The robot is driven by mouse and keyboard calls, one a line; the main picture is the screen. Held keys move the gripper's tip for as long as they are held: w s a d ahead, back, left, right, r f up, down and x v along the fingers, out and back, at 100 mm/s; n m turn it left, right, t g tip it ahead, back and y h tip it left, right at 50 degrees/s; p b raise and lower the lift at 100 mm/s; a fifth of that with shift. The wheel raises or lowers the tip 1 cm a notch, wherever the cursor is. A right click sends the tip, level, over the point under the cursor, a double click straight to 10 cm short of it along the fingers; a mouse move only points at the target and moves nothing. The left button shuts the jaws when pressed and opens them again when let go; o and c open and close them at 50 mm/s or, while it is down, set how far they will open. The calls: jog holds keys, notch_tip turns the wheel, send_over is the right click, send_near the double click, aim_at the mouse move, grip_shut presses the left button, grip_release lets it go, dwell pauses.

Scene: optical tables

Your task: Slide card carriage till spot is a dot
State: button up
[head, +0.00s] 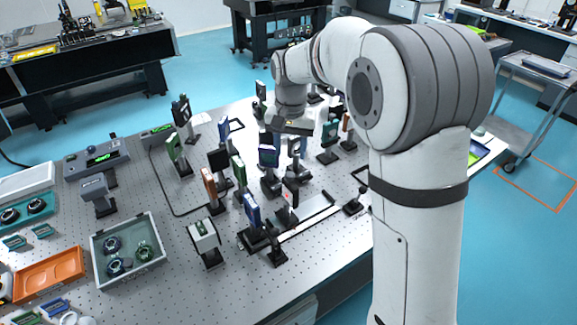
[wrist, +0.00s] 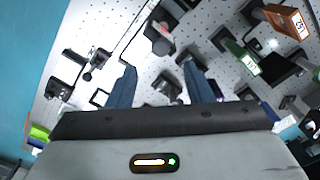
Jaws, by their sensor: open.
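The card carriage (head: 287,214) is a dark block with an upright card, near the middle of the table beside a pale rail (head: 318,214). A small red mark shows on it; I cannot tell if it is a dot or a streak. In the wrist view the carriage (wrist: 158,38) appears at the top, with the red mark near its middle. My gripper (head: 284,148) is above the table, farther back than the carriage and apart from it. In the wrist view its two blue fingers (wrist: 160,68) are spread, with nothing held between them.
Upright optics on posts crowd around the carriage, including a brown block (head: 209,186), a green one (head: 239,170) and a white-topped one (head: 204,238). A dark post base (wrist: 168,88) shows below the fingers. A grey tray (head: 97,262) and orange tray (head: 48,275) lie at left.

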aim_at(290, 174)
notch_tip(290, 174, down, 8)
jog(key=shift+r+p, duration=0.1)
jog(key=shift+p, duration=0.65)
grip_shut()
